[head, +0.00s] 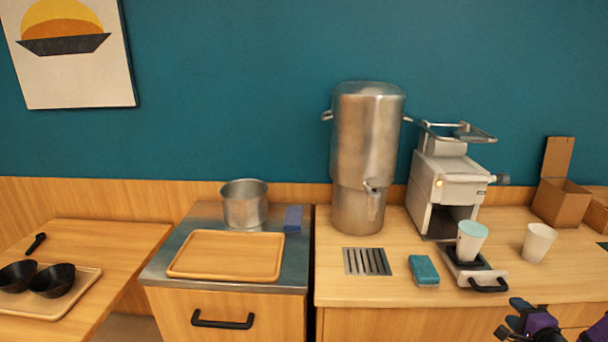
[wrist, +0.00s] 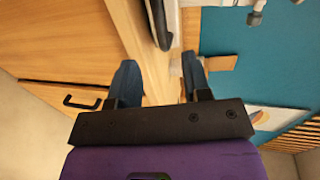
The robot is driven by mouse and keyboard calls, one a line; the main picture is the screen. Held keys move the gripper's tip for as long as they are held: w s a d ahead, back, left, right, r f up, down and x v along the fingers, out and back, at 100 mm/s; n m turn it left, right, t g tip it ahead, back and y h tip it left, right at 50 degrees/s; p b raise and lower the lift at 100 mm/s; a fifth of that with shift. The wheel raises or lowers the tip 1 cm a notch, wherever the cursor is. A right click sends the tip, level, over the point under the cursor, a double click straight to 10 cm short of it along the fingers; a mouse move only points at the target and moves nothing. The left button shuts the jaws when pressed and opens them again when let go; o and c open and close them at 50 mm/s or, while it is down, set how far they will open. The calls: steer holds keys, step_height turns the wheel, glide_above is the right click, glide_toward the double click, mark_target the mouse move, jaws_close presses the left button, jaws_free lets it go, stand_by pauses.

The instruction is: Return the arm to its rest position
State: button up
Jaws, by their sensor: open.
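My gripper (wrist: 160,85) is open and empty in the wrist view, its two dark blue fingers spread apart in front of the wooden counter edge. In the head view, part of my purple and black arm (head: 540,322) shows at the bottom right, in front of the counter's front edge; the fingertips are not clear there. No object is between the fingers.
The sealing machine (head: 450,190) holds a cup (head: 471,240) on its pulled-out tray. Another cup (head: 538,242), a teal sponge (head: 423,270) and a steel urn (head: 365,150) stand on the counter. A wooden tray (head: 228,256) and pot (head: 244,205) are left. The floor in front seems clear.

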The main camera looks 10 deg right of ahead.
steer(key=w+a+r+n+g+y, duration=0.1)
steer(key=w+a+r+n+g, duration=0.1)
steer(key=w+r+n+g, duration=0.5)
steer(key=w+a+r+n+h, duration=0.1)
steer(key=a+r+n, duration=0.35)
steer(key=r, duration=0.45)
steer(key=w+a+r+n, duration=0.1)
steer(key=a+r+n, duration=0.3)
steer(key=r, duration=0.5)
steer(key=s+a+r+n+g+y, duration=0.1)
steer(key=s+a+r+n, duration=0.1)
steer(key=s+a+r, duration=0.5)
steer(key=s+a+r+n+g+y, duration=0.1)
steer(key=s+a+r+n+y, duration=0.1)
steer(key=s+a+r, duration=0.6)
steer(key=s+a+n, duration=0.1)
steer(key=s+a, duration=0.2)
steer(key=a, duration=0.3)
steer(key=shift+g, duration=0.4)
